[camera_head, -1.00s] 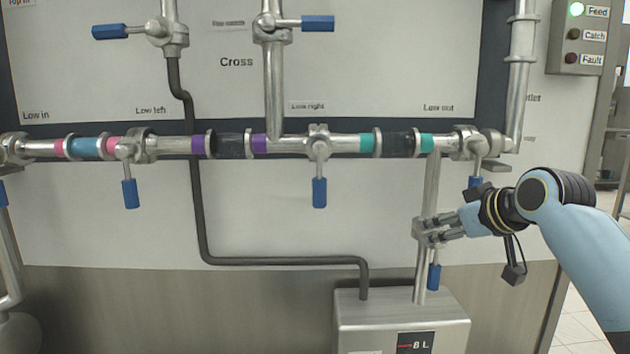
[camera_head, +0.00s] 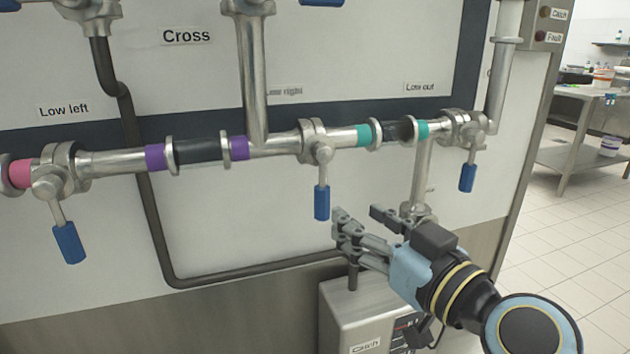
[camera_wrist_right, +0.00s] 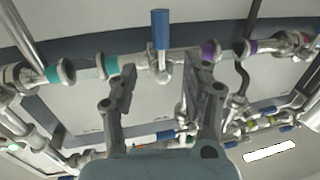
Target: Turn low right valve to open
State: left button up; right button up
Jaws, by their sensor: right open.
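The low right valve (camera_head: 318,152) sits on the horizontal steel pipe, between a purple band on its left and a teal band on its right. Its lever hangs straight down and ends in a blue handle (camera_head: 321,203). My right gripper (camera_head: 356,213) is open and empty, just right of the handle and slightly below it. In the right wrist view, which is upside down, the blue handle (camera_wrist_right: 160,30) shows beyond the gap between my open fingers (camera_wrist_right: 157,85), not touched by them. My left gripper is out of view.
The low left valve has a blue handle (camera_head: 68,243) hanging down at the left. The low out valve has one (camera_head: 467,178) at the right. A dark hose (camera_head: 155,220) bends below the pipe to a metal catch box (camera_head: 345,310). A vertical pipe (camera_head: 421,170) stands behind my gripper.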

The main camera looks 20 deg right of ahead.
aim_at(327, 196)
jog(key=p+x, duration=0.1)
jog(key=x, duration=0.8)
jog(key=shift+w+a, duration=0.3)
jog(key=shift+w, duration=0.4)
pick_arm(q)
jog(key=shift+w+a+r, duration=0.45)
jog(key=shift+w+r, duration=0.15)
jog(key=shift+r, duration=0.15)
pick_arm(e)
grip_shut()
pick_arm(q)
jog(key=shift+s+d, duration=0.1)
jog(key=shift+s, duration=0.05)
pick_arm(e)
jog(key=shift+w+f, duration=0.1)
